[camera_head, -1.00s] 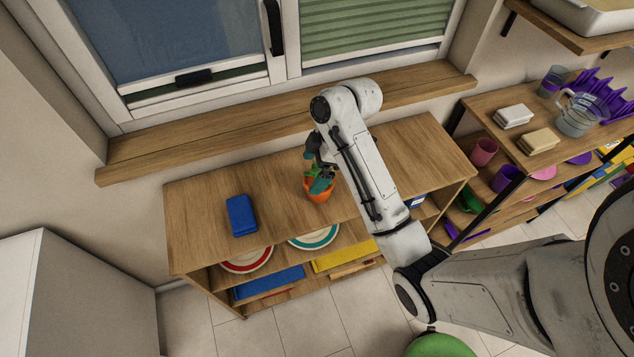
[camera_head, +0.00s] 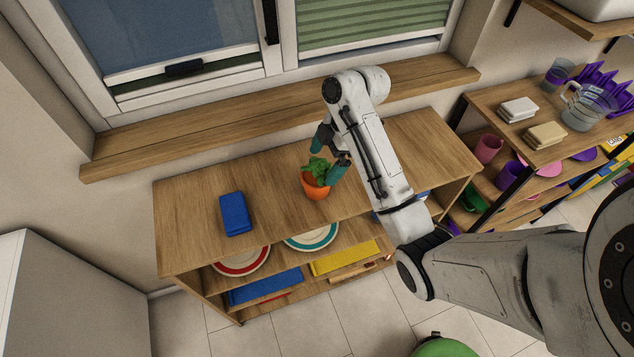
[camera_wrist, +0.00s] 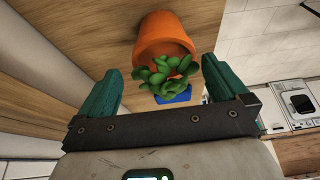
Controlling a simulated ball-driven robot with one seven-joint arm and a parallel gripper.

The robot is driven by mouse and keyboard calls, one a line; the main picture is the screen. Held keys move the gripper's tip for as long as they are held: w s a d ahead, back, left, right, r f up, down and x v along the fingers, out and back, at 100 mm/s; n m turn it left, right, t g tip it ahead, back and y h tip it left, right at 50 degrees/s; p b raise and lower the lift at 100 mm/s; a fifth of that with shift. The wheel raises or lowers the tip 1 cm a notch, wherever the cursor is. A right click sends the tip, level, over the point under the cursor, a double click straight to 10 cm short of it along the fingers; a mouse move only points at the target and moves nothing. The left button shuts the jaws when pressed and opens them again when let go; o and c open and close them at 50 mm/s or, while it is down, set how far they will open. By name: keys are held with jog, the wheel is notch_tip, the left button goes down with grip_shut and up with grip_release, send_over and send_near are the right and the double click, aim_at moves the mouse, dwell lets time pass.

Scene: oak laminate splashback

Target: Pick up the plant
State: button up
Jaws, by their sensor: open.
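The plant (camera_head: 318,166) has green leaves in an orange pot (camera_head: 316,187). It stands upright on top of the wooden shelf unit, near the front edge. My gripper (camera_head: 328,156) is open, with one teal finger at the back and one at the right of the plant. In the wrist view the plant's leaves (camera_wrist: 166,76) show just ahead of and between the two open fingers of my gripper (camera_wrist: 158,85). The pot (camera_wrist: 162,38) lies beyond the fingertips there. I cannot tell whether a finger touches the leaves.
A blue box (camera_head: 235,214) lies on the shelf top (camera_head: 190,200) left of the plant. Plates (camera_head: 241,262) and trays sit on the shelf below. A window sill (camera_head: 220,122) runs behind. A second shelf with cups and a jug (camera_head: 586,107) stands at the right.

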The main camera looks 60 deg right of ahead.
aim_at(317, 175)
jog(key=shift+b+x, duration=1.2)
jog(key=shift+x, duration=0.3)
jog(key=shift+w+a+f, duration=0.1)
jog(key=shift+a+f, duration=0.5)
jog(key=shift+f, duration=0.3)
jog(key=c, duration=1)
